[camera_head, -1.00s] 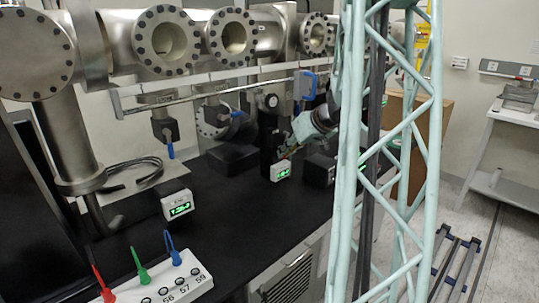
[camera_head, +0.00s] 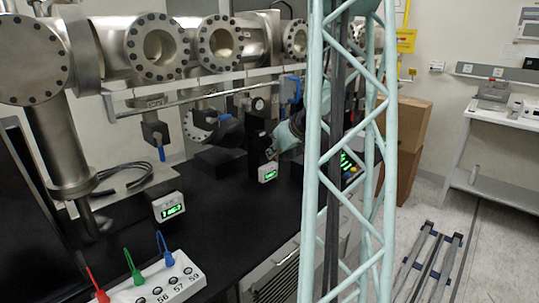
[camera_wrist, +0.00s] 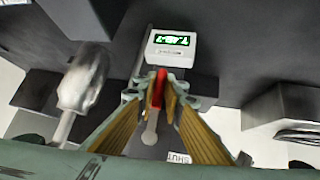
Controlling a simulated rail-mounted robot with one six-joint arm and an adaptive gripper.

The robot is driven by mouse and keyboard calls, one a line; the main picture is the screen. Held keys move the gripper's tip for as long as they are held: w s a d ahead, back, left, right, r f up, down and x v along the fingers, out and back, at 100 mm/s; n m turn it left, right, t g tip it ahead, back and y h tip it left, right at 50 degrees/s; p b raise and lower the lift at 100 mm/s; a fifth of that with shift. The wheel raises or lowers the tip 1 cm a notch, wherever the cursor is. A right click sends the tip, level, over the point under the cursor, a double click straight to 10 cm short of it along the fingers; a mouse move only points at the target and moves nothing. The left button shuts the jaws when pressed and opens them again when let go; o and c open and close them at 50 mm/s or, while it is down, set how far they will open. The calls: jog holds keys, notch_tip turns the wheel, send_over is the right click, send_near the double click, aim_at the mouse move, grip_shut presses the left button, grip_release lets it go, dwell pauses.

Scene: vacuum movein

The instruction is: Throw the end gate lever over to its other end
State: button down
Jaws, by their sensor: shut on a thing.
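The end gate lever shows in the wrist view as a red grip (camera_wrist: 157,88) between my fingertips, with a grey, round-ended part (camera_wrist: 150,132) below it. My gripper (camera_wrist: 158,92) is shut on the red grip. A "SHUT" label (camera_wrist: 179,158) shows at the bottom of the wrist view, beside the lever's round end. In the head view my gripper (camera_head: 272,153) is small, beside the black upright block, just above a small white display. The lever cannot be made out there. My fingers hide part of it in the wrist view.
The white display (camera_head: 267,173) with green digits stands close to my gripper; it also shows in the wrist view (camera_wrist: 172,47). Steel flanged pipes (camera_head: 155,45) and a horizontal rail (camera_head: 200,95) run above the black bench (camera_head: 225,225). Cardboard boxes (camera_head: 410,125) stand behind my column.

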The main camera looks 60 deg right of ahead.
jog(key=shift+s+d+r, duration=0.15)
jog(key=shift+d+r, duration=0.15)
jog(key=shift+d, duration=0.2)
jog(key=c, duration=2.7)
grip_release()
jog(key=shift+s+d+f, duration=0.1)
jog(key=shift+s+d, duration=0.05)
jog(key=shift+d, duration=0.05)
jog(key=shift+c, duration=0.2)
jog(key=shift+a+f, duration=0.1)
jog(key=shift+a, duration=0.2)
jog(key=v, duration=1.1)
jog(key=shift+s+a+r, duration=0.2)
jog(key=shift+r, duration=0.1)
jog(key=shift+w, duration=0.1)
